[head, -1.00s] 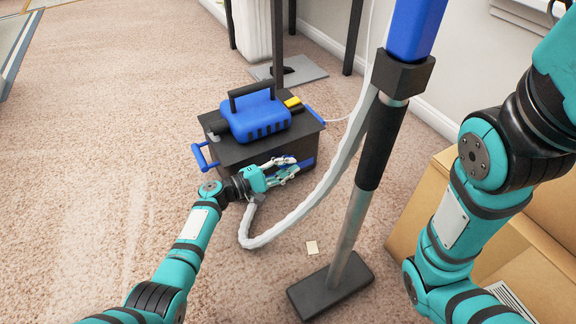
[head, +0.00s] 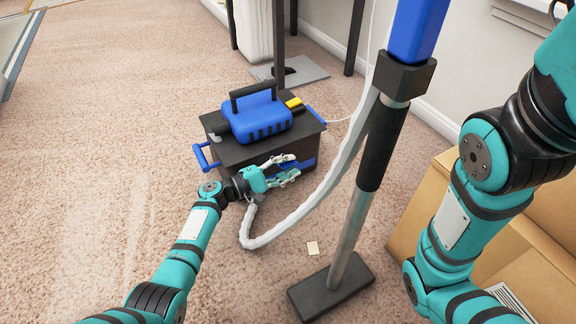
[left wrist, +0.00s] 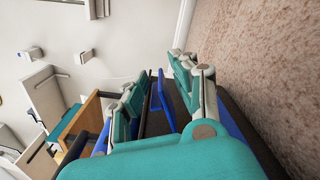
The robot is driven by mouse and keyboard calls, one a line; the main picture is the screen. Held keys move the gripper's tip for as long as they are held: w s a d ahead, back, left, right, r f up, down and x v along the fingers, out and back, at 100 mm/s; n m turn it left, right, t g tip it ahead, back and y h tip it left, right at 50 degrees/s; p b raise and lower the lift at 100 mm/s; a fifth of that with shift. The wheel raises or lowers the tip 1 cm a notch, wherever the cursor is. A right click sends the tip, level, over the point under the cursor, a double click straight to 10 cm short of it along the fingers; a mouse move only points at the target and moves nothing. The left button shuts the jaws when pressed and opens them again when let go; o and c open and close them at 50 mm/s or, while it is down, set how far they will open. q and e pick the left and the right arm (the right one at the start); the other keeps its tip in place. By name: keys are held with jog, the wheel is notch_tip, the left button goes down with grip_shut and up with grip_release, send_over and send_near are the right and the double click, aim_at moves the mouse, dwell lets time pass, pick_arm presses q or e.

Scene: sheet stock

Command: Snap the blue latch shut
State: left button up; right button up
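The blue latch (left wrist: 162,104) shows in the left wrist view as a narrow blue piece between my left gripper's fingers, against the dark box front. It looks tilted out from the box. The black box (head: 235,155) stands on the carpet with a blue band along its front. My left gripper (head: 287,168) is at the box front, its fingers spread apart with a gap to either side of the latch; they also show in the left wrist view (left wrist: 157,85). In the head view the fingers partly hide the latch. My right gripper is out of view.
A blue case (head: 258,118) with a black handle sits on the box lid. A blue handle (head: 203,158) sticks out at the box's left. A grey hose (head: 290,222) and an upright pole (head: 350,225) stand close right of my left gripper. Carpet on the left is clear.

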pick_arm(q)
jog(key=v, duration=1.1)
jog(key=shift+s+a, duration=0.2)
jog(key=shift+a, duration=0.1)
